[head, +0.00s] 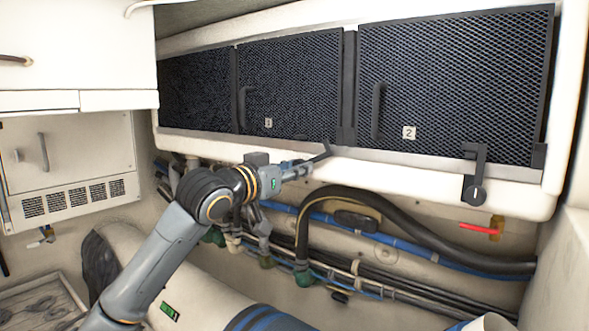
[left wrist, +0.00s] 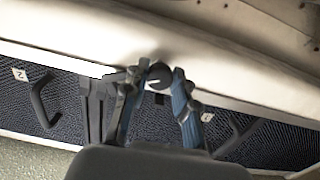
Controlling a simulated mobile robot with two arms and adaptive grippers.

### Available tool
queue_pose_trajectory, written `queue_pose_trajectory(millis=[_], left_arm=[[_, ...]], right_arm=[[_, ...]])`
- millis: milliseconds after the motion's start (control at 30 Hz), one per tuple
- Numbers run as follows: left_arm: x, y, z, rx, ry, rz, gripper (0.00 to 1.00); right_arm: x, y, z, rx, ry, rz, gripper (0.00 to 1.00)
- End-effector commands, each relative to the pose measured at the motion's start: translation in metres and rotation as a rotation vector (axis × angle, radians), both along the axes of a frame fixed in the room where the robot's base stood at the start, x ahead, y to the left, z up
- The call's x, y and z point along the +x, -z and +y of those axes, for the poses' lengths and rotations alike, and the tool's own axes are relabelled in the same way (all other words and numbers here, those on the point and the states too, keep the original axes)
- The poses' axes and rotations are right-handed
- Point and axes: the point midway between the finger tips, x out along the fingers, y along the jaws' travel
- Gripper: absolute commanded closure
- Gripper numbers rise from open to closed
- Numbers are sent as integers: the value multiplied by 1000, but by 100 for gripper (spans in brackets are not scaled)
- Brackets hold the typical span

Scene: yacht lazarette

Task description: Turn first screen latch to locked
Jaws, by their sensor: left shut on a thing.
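The screen marked 1 (head: 290,85) is a black mesh panel with a dark handle, in the middle of the head view. Its latch (head: 325,151) is a small dark lever at the panel's lower right edge, partly hidden by my gripper. My left gripper (head: 308,165) reaches it from the lower left. In the left wrist view my gripper (left wrist: 158,84) has its two fingers on either side of the latch's round dark knob (left wrist: 158,72), shut on it. The lever's exact angle is hard to tell. My right gripper is not in view.
The screen marked 2 (head: 455,80) is to the right, with its own black latch (head: 475,185) at the lower edge. A white ledge (head: 400,172) runs below the screens. Hoses and pipes (head: 400,225) and a red-handled valve (head: 483,228) lie underneath. A vented white cabinet (head: 65,165) stands left.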

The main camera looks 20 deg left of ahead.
Motion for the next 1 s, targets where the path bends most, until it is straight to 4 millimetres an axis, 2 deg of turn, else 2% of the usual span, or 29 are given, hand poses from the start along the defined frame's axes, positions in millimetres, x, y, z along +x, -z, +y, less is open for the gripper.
queue_pose_trajectory(millis=[267, 467, 1000], left_arm=[[0, 0, -1, -42, 2, 16, 100], [0, -1, -1, -148, 2, 54, 100], [0, -2, -2, -616, 2, 226, 100]], right_arm=[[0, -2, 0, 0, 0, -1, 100], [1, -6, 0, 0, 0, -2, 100], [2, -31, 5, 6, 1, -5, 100]])
